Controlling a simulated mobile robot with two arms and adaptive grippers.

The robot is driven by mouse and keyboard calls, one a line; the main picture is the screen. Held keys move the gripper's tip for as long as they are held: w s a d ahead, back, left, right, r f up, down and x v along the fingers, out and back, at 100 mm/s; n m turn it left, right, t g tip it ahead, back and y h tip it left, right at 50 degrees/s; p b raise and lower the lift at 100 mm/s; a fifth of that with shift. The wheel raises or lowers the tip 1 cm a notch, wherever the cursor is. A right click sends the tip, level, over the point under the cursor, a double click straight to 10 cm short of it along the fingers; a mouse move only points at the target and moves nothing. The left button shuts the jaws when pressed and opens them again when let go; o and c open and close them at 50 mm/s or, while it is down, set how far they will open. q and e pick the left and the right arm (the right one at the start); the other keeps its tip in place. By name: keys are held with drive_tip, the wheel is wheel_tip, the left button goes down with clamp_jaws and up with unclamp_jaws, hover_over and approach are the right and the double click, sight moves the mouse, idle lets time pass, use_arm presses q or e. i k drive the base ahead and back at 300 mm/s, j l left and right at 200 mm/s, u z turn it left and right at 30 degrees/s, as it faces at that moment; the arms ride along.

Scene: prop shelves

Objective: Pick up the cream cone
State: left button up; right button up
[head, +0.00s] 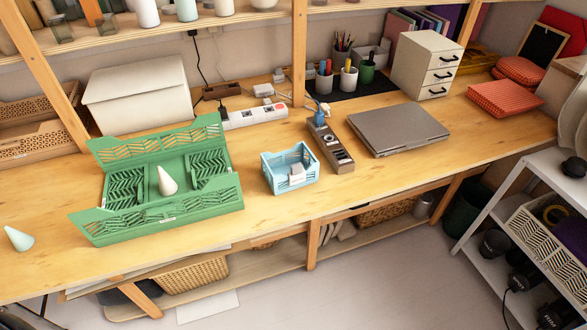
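A cream cone (167,181) stands tilted in the middle of an open green slatted crate (165,222) on the wooden table, in the left half of the head view. Its tip points up and to the left. A second cone, pale mint (18,239), stands on the table at the far left, apart from the crate. Neither of my grippers shows in this view.
A light blue basket (290,181) with a white item inside stands right of the crate. Beyond it are power strips (255,115), a closed laptop (398,129) and a small drawer unit (427,64). A wooden post (299,50) rises behind. The table in front of the laptop is clear.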

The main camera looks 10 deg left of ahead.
sight(168, 186)
drive_tip(key=u, duration=1.4)
drive_tip(key=i+j, duration=0.1)
drive_tip(key=j, duration=0.15)
drive_tip(key=z, duration=0.05)
